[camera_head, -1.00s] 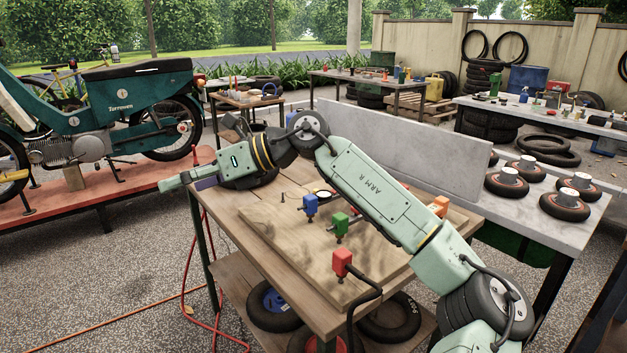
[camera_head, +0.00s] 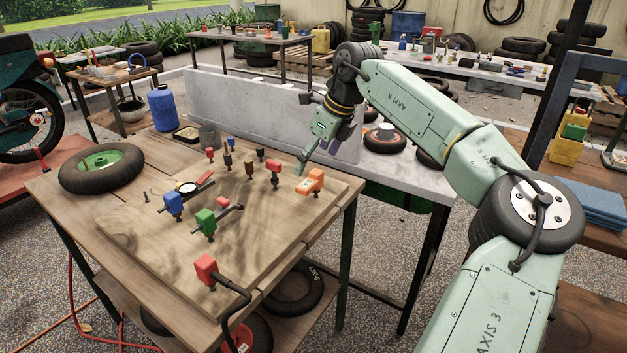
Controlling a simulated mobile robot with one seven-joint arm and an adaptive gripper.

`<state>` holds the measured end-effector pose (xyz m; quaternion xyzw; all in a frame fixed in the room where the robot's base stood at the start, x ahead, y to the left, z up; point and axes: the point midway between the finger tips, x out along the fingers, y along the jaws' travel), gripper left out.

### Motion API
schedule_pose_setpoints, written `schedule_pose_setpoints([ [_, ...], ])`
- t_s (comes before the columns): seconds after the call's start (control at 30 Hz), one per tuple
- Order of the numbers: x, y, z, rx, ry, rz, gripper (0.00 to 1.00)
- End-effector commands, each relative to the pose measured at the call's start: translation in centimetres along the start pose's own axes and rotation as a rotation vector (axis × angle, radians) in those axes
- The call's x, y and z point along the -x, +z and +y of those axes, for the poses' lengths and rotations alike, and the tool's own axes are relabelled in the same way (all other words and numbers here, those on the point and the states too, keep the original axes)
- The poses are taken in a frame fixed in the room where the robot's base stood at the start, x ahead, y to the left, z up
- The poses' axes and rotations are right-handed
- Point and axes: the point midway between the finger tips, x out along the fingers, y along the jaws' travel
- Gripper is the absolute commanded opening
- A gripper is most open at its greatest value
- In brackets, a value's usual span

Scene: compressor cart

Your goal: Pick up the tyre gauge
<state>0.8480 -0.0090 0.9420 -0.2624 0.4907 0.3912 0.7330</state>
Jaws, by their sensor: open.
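A round white-faced dial gauge (camera_head: 188,187) lies on the wooden board (camera_head: 130,232), beside a blue block (camera_head: 173,203) and a dark bar with a red part. An orange block with a pale face (camera_head: 311,182), possibly another gauge, is at the board's right edge; I cannot tell for certain which is the tyre gauge. My gripper (camera_head: 318,156) is open and empty, pointing down above the far right of the board. It is up and left of nothing it touches, near the orange block in the picture and well right of the dial.
Green (camera_head: 206,222) and red (camera_head: 206,270) blocks on stems stand on the board, with several small coloured pieces behind. A tyre (camera_head: 101,167) lies at the left, a blue canister (camera_head: 163,107) stands behind, and a grey upright panel (camera_head: 240,112) runs along the back.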

Motion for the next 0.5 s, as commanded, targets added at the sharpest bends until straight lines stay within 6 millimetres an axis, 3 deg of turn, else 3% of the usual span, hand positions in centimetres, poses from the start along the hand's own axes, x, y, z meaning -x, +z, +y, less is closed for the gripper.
schedule_pose_setpoints([
  [0.23, -1.9, -0.2, -0.1, 0.000, 0.002, 0.000, 0.93],
  [0.5, -5.7, -0.7, -0.5, 0.001, 0.002, -0.002, 0.93],
])
